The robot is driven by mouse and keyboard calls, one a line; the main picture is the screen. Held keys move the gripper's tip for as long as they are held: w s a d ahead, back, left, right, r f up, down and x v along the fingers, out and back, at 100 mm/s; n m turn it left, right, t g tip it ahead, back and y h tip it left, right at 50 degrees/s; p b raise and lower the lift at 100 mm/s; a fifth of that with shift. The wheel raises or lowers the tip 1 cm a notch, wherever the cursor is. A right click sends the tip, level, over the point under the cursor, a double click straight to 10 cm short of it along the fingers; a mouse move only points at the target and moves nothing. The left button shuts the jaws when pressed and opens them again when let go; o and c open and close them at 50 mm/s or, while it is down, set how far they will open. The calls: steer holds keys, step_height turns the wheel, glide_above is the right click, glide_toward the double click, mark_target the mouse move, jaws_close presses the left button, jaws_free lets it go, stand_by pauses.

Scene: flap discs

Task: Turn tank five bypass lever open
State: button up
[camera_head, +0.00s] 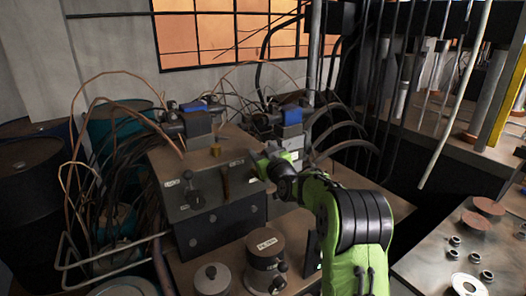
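A grey box-shaped unit (207,228) stands left of centre with small white labels on its top and front edge. On its top are a black knob-like lever (192,191) at the left and a brown upright bar (226,183) nearer the middle. I cannot read the labels, so I cannot tell which part is the tank five bypass lever. My green and black arm reaches in from the lower right. My gripper (262,168) is at the right end of the unit's top, right of the brown bar. Its fingers are too small and partly hidden, so contact and opening cannot be told.
Motors with blue tops (292,115) and many looping cables stand behind the unit. Round canisters (265,262) stand in front of it. Dark barrels (28,185) are at the left. A bench (430,262) with discs and small rings is at the right.

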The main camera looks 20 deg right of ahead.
jaws_close()
steer(key=shift+d, duration=0.1)
steer(key=w+d+f+m+g+y+p, duration=0.1)
steer(key=d+f+m+p, duration=0.4)
steer(key=m, duration=1.1)
steer(key=shift+w+d+f+g+y, duration=0.35)
steer(key=shift+d+f+g+y, duration=0.5)
steer(key=shift+d+f, duration=1.25)
steer(key=shift+a+f, duration=0.3)
steer(key=shift+f, duration=0.05)
